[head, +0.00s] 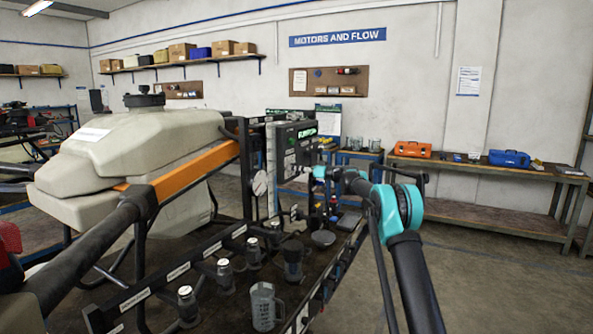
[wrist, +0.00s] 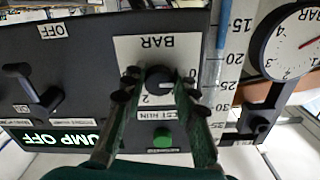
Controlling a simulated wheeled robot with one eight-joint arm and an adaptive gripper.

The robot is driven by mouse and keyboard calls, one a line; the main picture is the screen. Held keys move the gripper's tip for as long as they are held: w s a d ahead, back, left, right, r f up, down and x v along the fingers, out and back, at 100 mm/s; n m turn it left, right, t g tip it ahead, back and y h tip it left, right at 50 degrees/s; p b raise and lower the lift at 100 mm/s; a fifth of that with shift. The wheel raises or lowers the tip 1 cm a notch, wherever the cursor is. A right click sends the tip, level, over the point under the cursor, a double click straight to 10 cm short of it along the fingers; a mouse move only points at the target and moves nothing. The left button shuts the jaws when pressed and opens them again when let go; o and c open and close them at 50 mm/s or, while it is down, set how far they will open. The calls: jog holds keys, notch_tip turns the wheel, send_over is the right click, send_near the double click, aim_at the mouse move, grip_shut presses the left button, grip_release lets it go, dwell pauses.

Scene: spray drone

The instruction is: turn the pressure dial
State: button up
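The pressure dial (wrist: 160,79) is a black round knob on a white plate marked BAR, seen upside down in the wrist view. A digit 2 is printed beside it. My gripper (wrist: 159,84) is open, with one dark finger on each side of the knob. A gap seems to show between fingers and knob; I cannot tell how near the tips are in depth. In the head view the control box (head: 290,150) stands beside the white tank, and my gripper (head: 318,173) is at its right side. The dial cannot be made out there.
In the wrist view a green button (wrist: 163,138), a black switch lever (wrist: 35,88) and a lit PUMP OFF sign (wrist: 55,138) are near the dial. A round gauge (wrist: 292,45) is at the right. A clear jug (head: 263,306) and several nozzles stand on the bench below.

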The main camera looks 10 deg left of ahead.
grip_shut()
jog(key=shift+m, duration=0.4)
jog(key=m, duration=2.3)
jog(key=shift+s+r, duration=0.1)
jog(key=shift+r, duration=0.2)
jog(key=o, duration=0.6)
grip_release()
